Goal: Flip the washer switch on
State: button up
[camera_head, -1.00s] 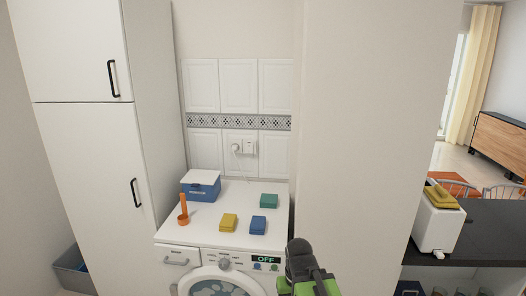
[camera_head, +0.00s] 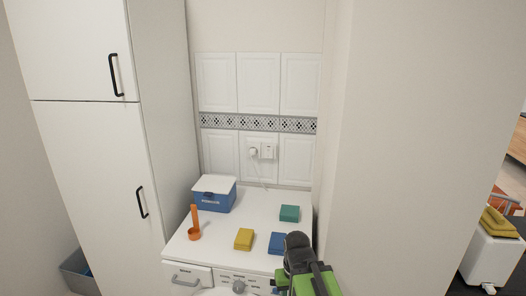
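The washer (camera_head: 214,248) stands between the tall cabinet and a wall. Its control panel shows only in part at the bottom edge, with a round dial (camera_head: 239,287) and a drawer handle. A white wall switch plate (camera_head: 268,151) sits on the tiles above the washer, beside a plugged-in white plug (camera_head: 253,152) with a cord. My gripper (camera_head: 298,243), dark with green parts behind it, is at the bottom centre-right, in front of the washer's right side. It hides the right part of the panel. Its fingers do not show clearly.
On the washer top are a blue box with white lid (camera_head: 214,193), an orange scoop (camera_head: 195,225), and yellow (camera_head: 244,239), blue (camera_head: 277,243) and green (camera_head: 289,213) blocks. A tall white cabinet (camera_head: 90,180) stands left. A wall (camera_head: 420,150) rises right.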

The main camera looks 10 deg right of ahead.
aim_at(268, 152)
jog(key=z, duration=0.15)
jog(key=k, duration=0.45)
jog(key=u, duration=0.25)
jog(key=i, duration=0.45)
jog(key=u, duration=3.7)
jog(key=k, duration=1.2)
jog(key=u, duration=0.05)
